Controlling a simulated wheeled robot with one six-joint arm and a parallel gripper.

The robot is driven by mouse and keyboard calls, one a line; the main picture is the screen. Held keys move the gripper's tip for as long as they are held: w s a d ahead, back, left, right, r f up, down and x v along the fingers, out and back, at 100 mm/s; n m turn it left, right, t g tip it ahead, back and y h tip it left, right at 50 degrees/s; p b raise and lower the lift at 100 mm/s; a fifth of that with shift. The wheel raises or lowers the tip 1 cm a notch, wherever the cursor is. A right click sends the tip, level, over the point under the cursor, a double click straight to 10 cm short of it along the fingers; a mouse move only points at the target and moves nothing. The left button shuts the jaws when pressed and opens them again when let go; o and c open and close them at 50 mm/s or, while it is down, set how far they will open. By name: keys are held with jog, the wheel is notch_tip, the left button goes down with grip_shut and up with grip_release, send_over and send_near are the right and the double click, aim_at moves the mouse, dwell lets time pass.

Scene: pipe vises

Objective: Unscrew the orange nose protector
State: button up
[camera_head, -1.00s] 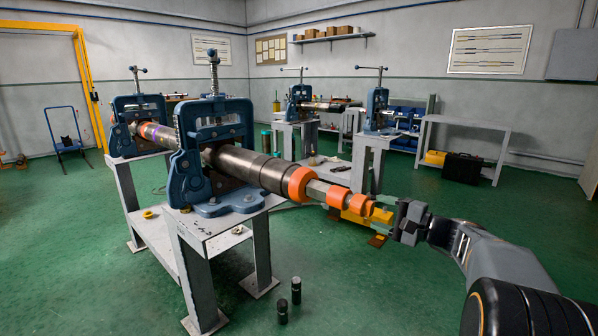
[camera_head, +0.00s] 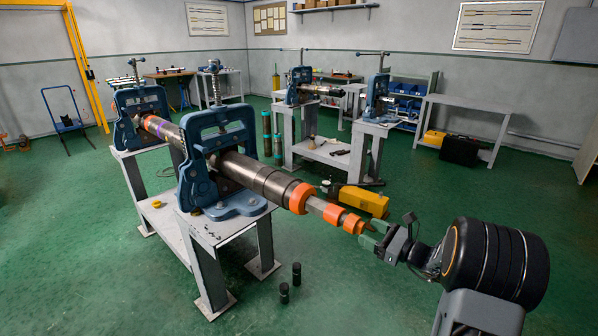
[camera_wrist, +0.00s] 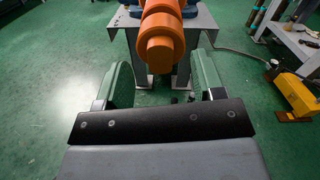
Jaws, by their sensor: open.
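The orange nose protector (camera_head: 352,223) is at the near right end of a long dark pipe (camera_head: 258,178), with more orange rings behind it. Blue vises (camera_head: 218,160) on grey stands hold the pipe level. My gripper (camera_head: 374,238) is open, its green fingers close to the protector's free end in the head view. Nothing is between the pads. Whether a fingertip touches the protector cannot be told.
Two small black cylinders (camera_head: 297,273) stand on the floor by the stand (camera_head: 210,240). A yellow box (camera_head: 362,201) lies behind the pipe end. A second vise stand (camera_head: 368,140) and a grey table (camera_head: 470,105) are farther back.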

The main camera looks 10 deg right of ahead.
jog(key=shift+r+m+p, duration=0.1)
jog(key=shift+m+p, duration=0.3)
jog(key=shift+m, duration=0.2)
jog(key=m+p, duration=0.1)
jog(key=p, duration=0.1)
jog(key=m+p, duration=0.1)
jog(key=p, duration=0.1)
jog(key=shift+r+m, duration=0.4)
jog(key=shift+m+p, duration=0.8)
jog(key=shift+p, duration=0.45)
jog(key=m+p, duration=0.6)
jog(key=p, duration=0.1)
jog(key=shift+f, duration=0.1)
jog(key=m+p, duration=0.1)
jog(key=m, duration=0.1)
jog(key=m+p, duration=0.1)
jog(key=m, duration=0.1)
jog(key=shift+f+m+t+h, duration=0.3)
jog(key=shift+f+h, duration=0.1)
jog(key=m+p, duration=0.2)
jog(key=p, duration=0.1)
jog(key=shift+r, duration=0.25)
jog(key=shift+m+p, duration=0.45)
jog(key=shift+m, duration=0.55)
jog(key=m, duration=0.1)
jog(key=m+p, duration=0.1)
jog(key=m, duration=0.1)
jog(key=shift+f, duration=0.4)
jog(key=shift+w+a, duration=0.1)
